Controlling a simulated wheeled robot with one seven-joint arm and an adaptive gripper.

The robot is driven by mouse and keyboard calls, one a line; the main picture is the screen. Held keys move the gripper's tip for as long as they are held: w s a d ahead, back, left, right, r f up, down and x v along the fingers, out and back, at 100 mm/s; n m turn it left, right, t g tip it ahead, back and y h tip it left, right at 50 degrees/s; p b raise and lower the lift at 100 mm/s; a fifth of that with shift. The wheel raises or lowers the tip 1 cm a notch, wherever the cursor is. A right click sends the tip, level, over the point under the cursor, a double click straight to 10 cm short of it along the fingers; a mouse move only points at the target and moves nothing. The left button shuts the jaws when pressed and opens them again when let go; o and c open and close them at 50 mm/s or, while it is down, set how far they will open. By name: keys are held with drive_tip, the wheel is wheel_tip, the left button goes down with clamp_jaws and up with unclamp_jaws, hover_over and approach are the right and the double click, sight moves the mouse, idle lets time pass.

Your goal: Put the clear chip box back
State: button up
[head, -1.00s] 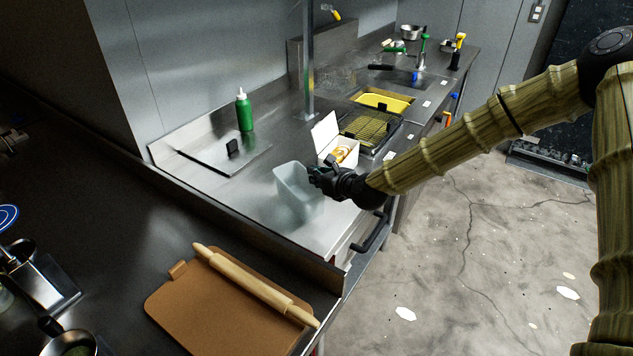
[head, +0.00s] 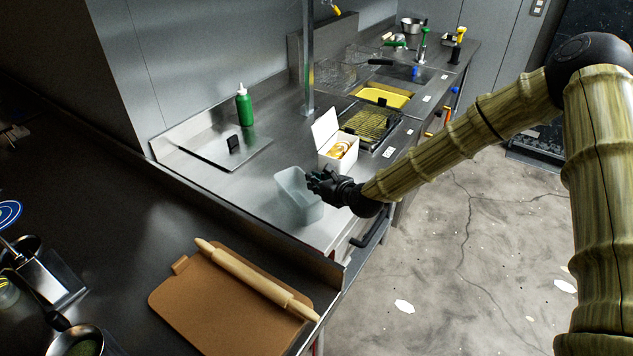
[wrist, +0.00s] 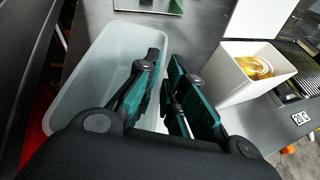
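The clear chip box (head: 296,204) is an empty, frosted see-through bin at the counter's front edge. In the wrist view the clear chip box (wrist: 82,80) fills the left side, its open top facing the camera. My gripper (head: 313,180) is at its right side in the head view. In the wrist view my gripper (wrist: 165,62) has its green-padded fingers close together, with the box's right wall running between them. It appears shut on that wall, though the fingers hide the contact. I cannot tell whether the box's bottom touches the counter.
A white lidded box (head: 341,158) with yellow-orange contents stands close behind my gripper. A wire rack (head: 370,124) and a yellow tray (head: 384,97) lie beyond. A green bottle (head: 244,107) and flat metal lid (head: 215,150) are left; a rolling pin (head: 255,280) is in front.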

drive_tip(key=shift+o, duration=0.8)
drive_tip(key=shift+r, duration=0.1)
drive_tip(key=shift+s+d+r, duration=0.1)
drive_tip(key=b+v, duration=0.3)
drive_tip(key=v, duration=0.9)
idle(0.5)
